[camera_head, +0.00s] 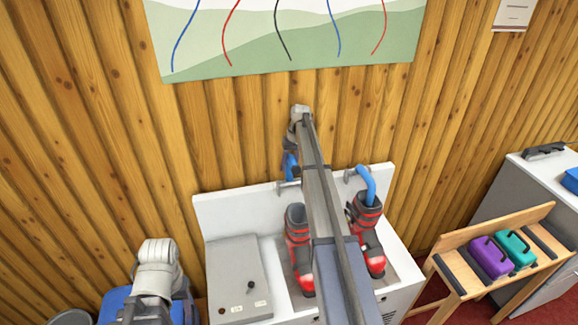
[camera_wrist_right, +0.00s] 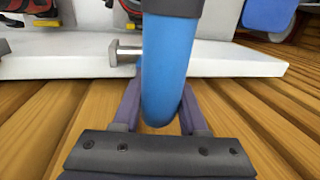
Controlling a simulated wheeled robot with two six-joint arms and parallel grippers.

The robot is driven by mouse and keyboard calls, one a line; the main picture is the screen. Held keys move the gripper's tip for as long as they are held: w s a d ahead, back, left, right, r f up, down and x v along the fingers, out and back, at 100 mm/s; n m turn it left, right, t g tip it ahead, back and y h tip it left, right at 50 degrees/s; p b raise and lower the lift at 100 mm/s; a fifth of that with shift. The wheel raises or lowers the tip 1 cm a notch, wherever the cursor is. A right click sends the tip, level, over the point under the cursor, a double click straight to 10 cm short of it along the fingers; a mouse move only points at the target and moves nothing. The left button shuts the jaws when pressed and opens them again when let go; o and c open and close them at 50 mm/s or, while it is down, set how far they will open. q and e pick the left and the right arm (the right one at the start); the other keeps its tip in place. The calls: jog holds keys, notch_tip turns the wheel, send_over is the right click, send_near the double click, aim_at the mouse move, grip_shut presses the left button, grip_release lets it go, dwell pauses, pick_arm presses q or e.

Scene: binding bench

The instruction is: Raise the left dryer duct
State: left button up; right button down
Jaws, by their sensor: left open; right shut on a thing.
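The left dryer duct (camera_head: 290,165) is a blue tube by a metal bracket on the dryer's white back panel, mostly hidden behind my right arm in the head view. My right gripper (camera_head: 290,150) is shut on it. In the right wrist view the blue tube (camera_wrist_right: 168,75) runs between the two fingers of my right gripper (camera_wrist_right: 160,112), with a dark collar at the top. The right duct (camera_head: 367,186) curves down into a red and black ski boot (camera_head: 368,230). Another boot (camera_head: 298,240) stands left of my arm. My left gripper (camera_head: 150,312) is open and low at the left, apart from the dryer.
The white dryer (camera_head: 212,215) stands against the log wall, with a grey control box (camera_head: 238,270) at its left. A wooden rack (camera_head: 450,275) at right holds a purple case (camera_head: 490,257) and a teal case (camera_head: 516,248). A blue object (camera_head: 117,298) lies beside my left gripper.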

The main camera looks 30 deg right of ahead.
aim_at(291, 154)
jog(key=shift+w, duration=0.2)
jog(key=shift+c, duration=2.2)
grip_release()
jog(key=shift+s, duration=0.1)
jog(key=shift+r, duration=0.1)
jog(key=r+p, duration=0.2)
jog(key=d+r+p, duration=0.1)
jog(key=r+p, duration=0.4)
jog(key=shift+s+d+r+p, duration=0.1)
jog(key=shift+d+r+p, duration=0.15)
jog(key=shift+p, duration=0.1)
jog(key=shift+f, duration=0.1)
